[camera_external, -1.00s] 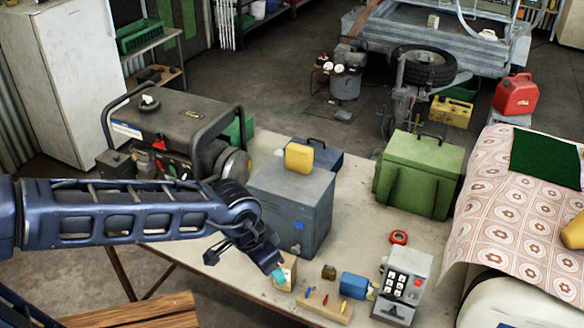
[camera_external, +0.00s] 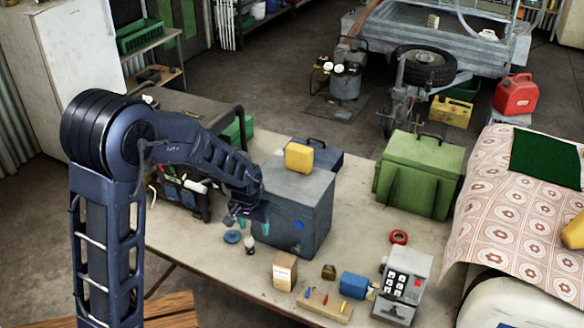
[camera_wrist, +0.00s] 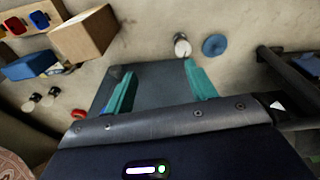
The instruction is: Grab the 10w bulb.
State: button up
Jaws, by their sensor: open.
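A small pale-and-dark object that looks like a bulb (camera_external: 250,245) stands on the table beside the grey metal box. In the wrist view, the bulb-like object (camera_wrist: 182,45) shows a whitish end and a metallic body; no wattage can be read. My gripper (camera_external: 253,220) is open above the table, just behind and above it, close to the box's left side. In the wrist view, my gripper's (camera_wrist: 158,78) teal fingers are apart with nothing between them. The object lies beyond the fingertips, toward the right finger.
A blue disc (camera_external: 232,237) lies beside the bulb-like object. The grey box (camera_external: 292,205) stands close right of my gripper, the generator (camera_external: 180,128) behind left. A cardboard box (camera_external: 285,272), wooden board (camera_external: 322,306), blue box (camera_external: 354,285) and keypad box (camera_external: 405,285) stand along the front.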

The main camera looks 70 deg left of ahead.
send_over(247, 239)
jog(key=shift+n, duration=0.4)
jog(key=f, duration=0.4)
jog(key=shift+s+d+f, duration=0.1)
jog(key=shift+s+d, duration=0.15)
jog(key=shift+d, duration=0.15)
jog(key=f, duration=0.5)
jog(key=shift+w+a+f, duration=0.1)
jog(key=shift+w+a, duration=0.1)
jog(key=shift+a, duration=0.1)
jog(key=shift+w+a+f, duration=0.15)
jog(key=shift+f, duration=0.75)
jog(key=shift+w+a+f, duration=0.1)
jog(key=shift+w+f, duration=0.05)
jog(key=shift+f, duration=0.7)
jog(key=shift+w+a+f, duration=0.15)
jog(key=shift+f, duration=0.75)
jog(key=c, duration=1.1)
jog(key=shift+r, duration=0.1)
